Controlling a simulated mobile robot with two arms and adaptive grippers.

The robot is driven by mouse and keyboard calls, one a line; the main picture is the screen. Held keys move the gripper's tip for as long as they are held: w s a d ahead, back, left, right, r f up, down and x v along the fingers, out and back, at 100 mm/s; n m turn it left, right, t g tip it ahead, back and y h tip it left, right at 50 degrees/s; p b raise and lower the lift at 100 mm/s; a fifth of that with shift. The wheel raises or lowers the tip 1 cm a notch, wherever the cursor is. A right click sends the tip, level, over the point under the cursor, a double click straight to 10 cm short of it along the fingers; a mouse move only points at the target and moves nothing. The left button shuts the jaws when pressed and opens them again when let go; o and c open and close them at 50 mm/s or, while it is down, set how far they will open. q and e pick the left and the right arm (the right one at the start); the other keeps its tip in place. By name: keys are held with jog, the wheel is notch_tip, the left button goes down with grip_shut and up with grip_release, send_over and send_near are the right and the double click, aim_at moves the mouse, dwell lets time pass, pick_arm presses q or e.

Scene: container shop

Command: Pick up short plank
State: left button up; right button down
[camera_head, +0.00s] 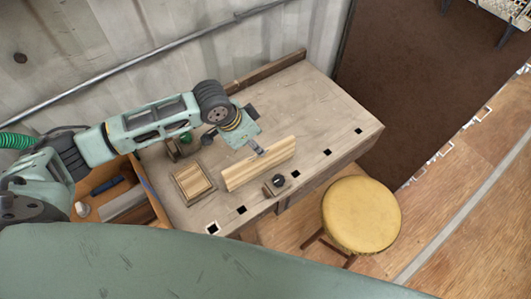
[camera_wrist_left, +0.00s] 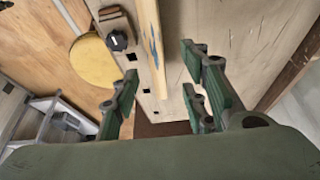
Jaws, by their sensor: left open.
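The short plank (camera_head: 259,165) is a light striped wooden board standing on its long edge on the workbench, near its front side. My left gripper (camera_head: 257,149) is just above and behind the plank's upper edge in the head view. In the left wrist view the gripper (camera_wrist_left: 165,98) is open, and the plank (camera_wrist_left: 152,45) shows as a narrow edge reaching between its green-padded fingers. I cannot tell whether any finger touches it. My right gripper is not in view.
The workbench (camera_head: 320,108) has square holes along its front. A wooden block with a black knob (camera_head: 277,185) stands close in front of the plank. A square wooden piece (camera_head: 193,182) lies left. A yellow stool (camera_head: 361,214) stands in front. The bench's right part is clear.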

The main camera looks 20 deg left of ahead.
aim_at(257, 155)
pick_arm(q)
jog(key=f+b, duration=0.4)
jog(key=shift+s+f+b, duration=0.25)
jog(key=shift+f+b, duration=0.05)
jog(key=shift+f, duration=0.1)
jog(key=shift+w+f+b, duration=0.25)
jog(key=shift+f+b, duration=0.25)
jog(key=shift+f, duration=0.15)
jog(key=shift+x, duration=0.95)
jog(key=shift+d+f+p, duration=0.25)
jog(key=shift+f+p, duration=0.1)
jog(key=shift+p, duration=0.1)
jog(key=p+x, duration=0.1)
jog(key=x, duration=0.3)
jog(key=shift+d+f, duration=0.1)
jog(key=shift+d, duration=0.15)
jog(key=shift+w+f, duration=0.1)
jog(key=shift+f, duration=0.15)
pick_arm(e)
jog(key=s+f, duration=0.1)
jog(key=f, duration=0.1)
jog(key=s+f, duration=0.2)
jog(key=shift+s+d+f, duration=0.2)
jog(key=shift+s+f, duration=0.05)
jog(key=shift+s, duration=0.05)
pick_arm(q)
jog(key=shift+c, duration=0.2)
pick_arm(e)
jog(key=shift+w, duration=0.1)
